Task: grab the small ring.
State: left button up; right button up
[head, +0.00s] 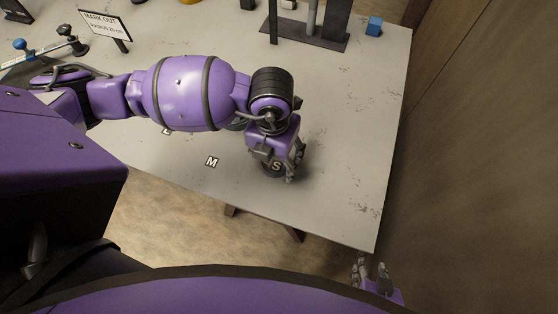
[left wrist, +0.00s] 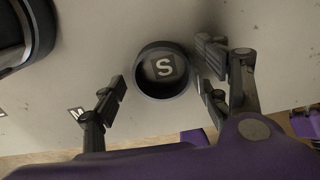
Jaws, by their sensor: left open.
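The small ring is a short dark ring standing flat on the table around a dark tile marked S (left wrist: 164,67); its wall (left wrist: 165,90) shows in the left wrist view. In the head view this gripper (head: 284,168) is low over the table and partly hides the ring. My right gripper (head: 372,271) is off the table's near right edge, its fingers apart and empty.
A larger dark round object (left wrist: 38,30) lies close by in the left wrist view. An M tile (head: 212,161) lies bare on the table. A steel stand (head: 308,36), a blue cube (head: 374,26) and a sign (head: 103,24) are at the back. The table right of my left gripper is clear.

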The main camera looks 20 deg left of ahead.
pick_arm(q)
jog(key=c, duration=1.3)
jog(key=shift+w+r, duration=0.1)
